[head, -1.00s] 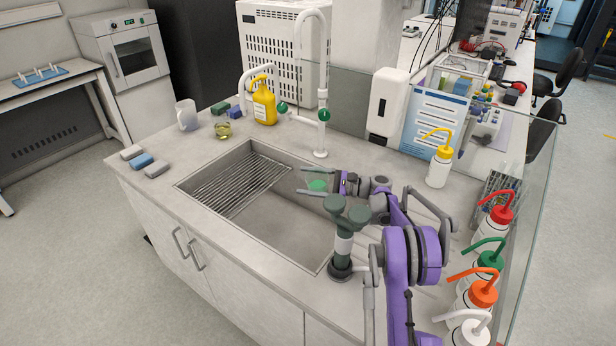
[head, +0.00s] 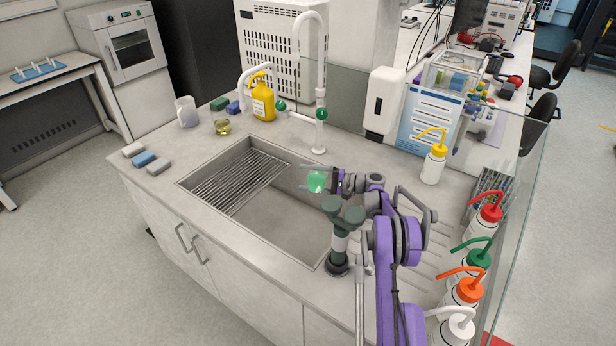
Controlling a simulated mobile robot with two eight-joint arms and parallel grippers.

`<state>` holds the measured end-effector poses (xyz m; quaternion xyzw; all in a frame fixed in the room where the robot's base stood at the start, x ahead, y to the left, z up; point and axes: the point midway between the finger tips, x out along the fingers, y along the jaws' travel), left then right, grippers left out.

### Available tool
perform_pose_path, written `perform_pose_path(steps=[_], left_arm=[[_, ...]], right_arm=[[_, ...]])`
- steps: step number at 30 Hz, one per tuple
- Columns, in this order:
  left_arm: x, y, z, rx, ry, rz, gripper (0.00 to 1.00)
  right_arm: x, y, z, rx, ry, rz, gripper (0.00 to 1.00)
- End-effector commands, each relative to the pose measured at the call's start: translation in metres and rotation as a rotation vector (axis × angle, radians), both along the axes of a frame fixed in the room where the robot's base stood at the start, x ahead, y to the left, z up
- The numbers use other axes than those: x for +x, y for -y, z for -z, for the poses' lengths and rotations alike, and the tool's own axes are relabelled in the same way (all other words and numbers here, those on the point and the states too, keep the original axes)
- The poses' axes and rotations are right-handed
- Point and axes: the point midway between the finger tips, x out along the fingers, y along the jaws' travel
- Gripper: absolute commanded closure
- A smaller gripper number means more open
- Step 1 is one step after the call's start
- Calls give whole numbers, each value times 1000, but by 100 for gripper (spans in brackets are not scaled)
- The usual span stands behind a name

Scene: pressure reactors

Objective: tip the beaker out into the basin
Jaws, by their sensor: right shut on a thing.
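The beaker (head: 315,182) is small and clear with green contents, held over the right part of the basin (head: 275,222). My right gripper (head: 318,180) is shut on it, with its purple arm coming in from the lower right. The green shows as a rounded patch at the gripper's tip. The beaker looks tilted, but its exact angle and rim are hard to make out. No green shows on the basin floor. The basin is a grey sink with a wire rack (head: 243,182) in its left part. My left gripper is not in view.
A white tap (head: 320,110) stands behind the basin. A dark-green-topped fixture (head: 341,235) stands at its right front edge, close to my arm. Several wash bottles (head: 478,255) line the right side by a glass screen. A yellow bottle (head: 262,100) and a jug (head: 186,112) stand behind left.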

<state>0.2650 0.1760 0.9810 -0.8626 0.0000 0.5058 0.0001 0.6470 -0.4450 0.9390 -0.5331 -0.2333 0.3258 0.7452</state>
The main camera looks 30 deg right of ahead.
Motion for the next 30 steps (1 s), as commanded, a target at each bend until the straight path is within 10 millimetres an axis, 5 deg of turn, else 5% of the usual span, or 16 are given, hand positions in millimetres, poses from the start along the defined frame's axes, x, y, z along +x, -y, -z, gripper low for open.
perform_pose_path(steps=[15,30], left_arm=[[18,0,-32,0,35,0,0],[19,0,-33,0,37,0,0]], right_arm=[[2,1,-25,-422,459,1,81],[0,1,-25,-481,521,0,81]])
